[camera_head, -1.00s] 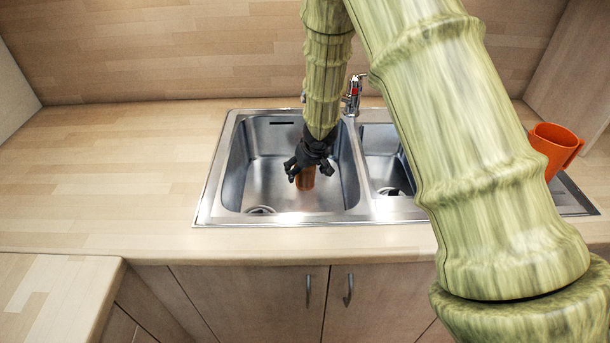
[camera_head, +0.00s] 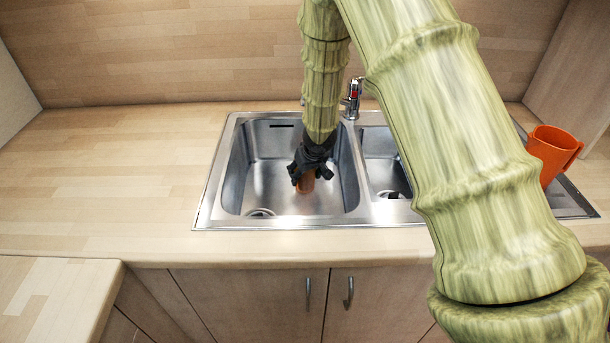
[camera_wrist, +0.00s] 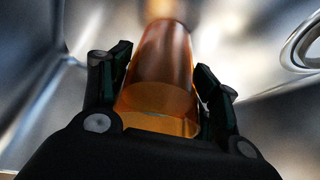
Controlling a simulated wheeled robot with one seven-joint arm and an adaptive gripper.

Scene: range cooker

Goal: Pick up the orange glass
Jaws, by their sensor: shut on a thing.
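The orange glass (camera_head: 306,185) is in the left basin of the sink, its top part hidden by my gripper in the head view. My gripper (camera_head: 310,172) reaches down into that basin and is shut on the glass, with a finger on each side of it. In the wrist view the see-through orange glass (camera_wrist: 163,75) lies between the two fingers of my gripper (camera_wrist: 162,90). Whether the glass still touches the basin floor I cannot tell.
The steel sink (camera_head: 212,190) has a left basin and a smaller right basin, partly hidden by my arm. A tap (camera_head: 353,97) stands behind it. The wooden counter (camera_head: 110,170) at left is clear.

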